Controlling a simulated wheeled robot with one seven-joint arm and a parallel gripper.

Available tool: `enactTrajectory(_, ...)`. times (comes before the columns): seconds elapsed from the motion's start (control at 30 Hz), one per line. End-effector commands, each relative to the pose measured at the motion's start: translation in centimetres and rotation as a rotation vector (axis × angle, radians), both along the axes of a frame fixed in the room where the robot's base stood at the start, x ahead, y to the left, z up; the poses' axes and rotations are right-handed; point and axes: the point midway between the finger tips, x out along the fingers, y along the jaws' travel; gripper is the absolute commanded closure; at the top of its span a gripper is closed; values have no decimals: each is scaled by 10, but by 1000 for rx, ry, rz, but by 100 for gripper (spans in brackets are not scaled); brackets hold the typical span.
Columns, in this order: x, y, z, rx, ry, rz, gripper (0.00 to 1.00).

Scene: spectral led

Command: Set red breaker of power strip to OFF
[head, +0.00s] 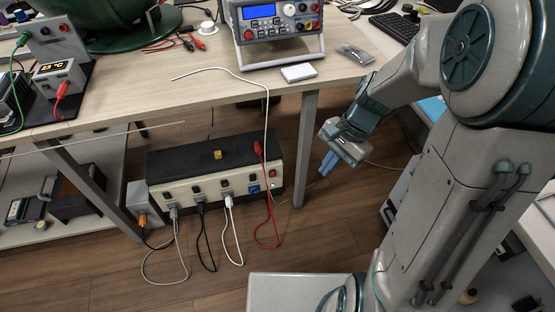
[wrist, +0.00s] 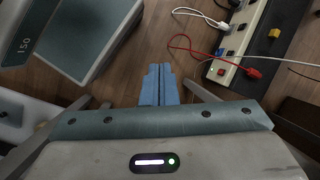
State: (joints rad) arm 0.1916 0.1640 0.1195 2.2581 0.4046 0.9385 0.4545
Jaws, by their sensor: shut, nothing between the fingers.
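The power strip (head: 163,193) is a long box with a black top and a cream front. It stands on the wooden floor under the workbench. The red breaker (head: 272,174) is a small red switch at the right end of its front, above a small green light. In the wrist view the power strip (wrist: 240,42) lies at the upper right, with the red breaker (wrist: 221,72) near its close end. I cannot tell the breaker's position. My gripper (head: 327,166), with blue fingers, is shut and empty, right of the strip and apart from it. The fingers (wrist: 159,84) show together in the wrist view.
The workbench (head: 150,95) overhangs the strip, and its leg (head: 305,150) stands between strip and gripper. Orange, grey, black, white and red cables run from the strip; the red cable (head: 270,215) loops near the breaker. A grey box (wrist: 70,35) is at the wrist view's upper left.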

Motion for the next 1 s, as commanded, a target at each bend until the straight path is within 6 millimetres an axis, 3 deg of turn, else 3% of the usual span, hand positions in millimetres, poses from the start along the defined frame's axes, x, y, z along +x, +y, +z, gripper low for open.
enactTrajectory(0.03,9,3,-22,34,56,-78,100)
enactTrajectory(0.5,86,28,-171,329,600,-823,100)
enactTrajectory(1.0,145,37,-342,652,1362,-1542,100)
